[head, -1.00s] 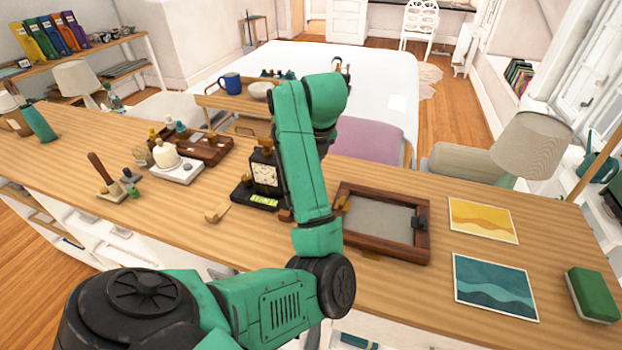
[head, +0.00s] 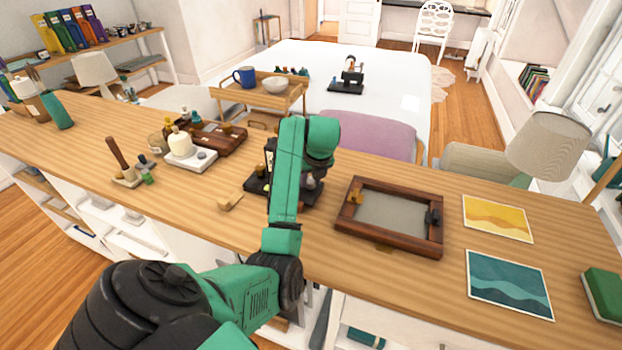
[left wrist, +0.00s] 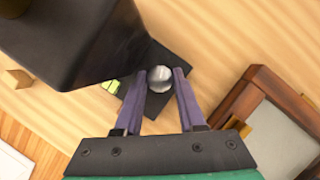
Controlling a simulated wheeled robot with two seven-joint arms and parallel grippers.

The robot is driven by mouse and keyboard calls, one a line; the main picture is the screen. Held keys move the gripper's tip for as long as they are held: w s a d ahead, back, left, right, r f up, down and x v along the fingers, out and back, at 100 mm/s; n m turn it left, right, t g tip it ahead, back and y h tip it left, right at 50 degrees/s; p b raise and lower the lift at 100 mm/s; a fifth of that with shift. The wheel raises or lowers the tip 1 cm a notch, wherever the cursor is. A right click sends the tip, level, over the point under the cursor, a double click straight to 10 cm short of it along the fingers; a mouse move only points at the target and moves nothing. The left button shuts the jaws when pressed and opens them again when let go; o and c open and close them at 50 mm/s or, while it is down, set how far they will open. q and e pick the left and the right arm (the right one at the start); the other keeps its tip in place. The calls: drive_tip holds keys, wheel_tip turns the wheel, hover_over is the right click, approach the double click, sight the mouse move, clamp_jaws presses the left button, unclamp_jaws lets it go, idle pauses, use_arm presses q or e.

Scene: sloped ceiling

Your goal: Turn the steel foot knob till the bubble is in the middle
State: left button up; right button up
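The dark clock (head: 269,160) stands on a black base (head: 256,187) on the wooden worktop, mostly behind my left arm in the head view. In the left wrist view its dark case (left wrist: 75,40) fills the upper left, and part of a yellow-green bubble vial (left wrist: 110,86) shows beside it; the bubble cannot be made out. The round steel foot knob (left wrist: 159,79) sits on the black base (left wrist: 158,104). My left gripper (left wrist: 160,73) points down with one finger on each side of the knob, close to it; contact is not clear. My right gripper is out of view.
A framed wooden tray (head: 440,243) lies right of the clock, with two art prints (head: 497,218) beyond. A small wooden block (head: 230,201) lies to the left. A white scale (head: 190,160) and a tool stand (head: 126,180) are farther left.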

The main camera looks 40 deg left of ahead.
use_arm(q)
clamp_jaws()
drive_tip(key=shift+w+d+n+b, duration=0.15)
drive_tip(key=shift+n+b, duration=0.25)
drive_tip(key=shift+f+n+g+b, duration=0.15)
drive_tip(key=shift+n+g+b, duration=0.15)
drive_tip(key=shift+n+b, duration=0.5)
drive_tip(key=shift+n+y, duration=0.3)
drive_tip(key=shift+n, duration=0.2)
drive_tip(key=shift+r, duration=0.2)
drive_tip(key=o, duration=0.6)
unclamp_jaws()
drive_tip(key=shift+c, duration=0.2)
drive_tip(key=shift+g, duration=0.3)
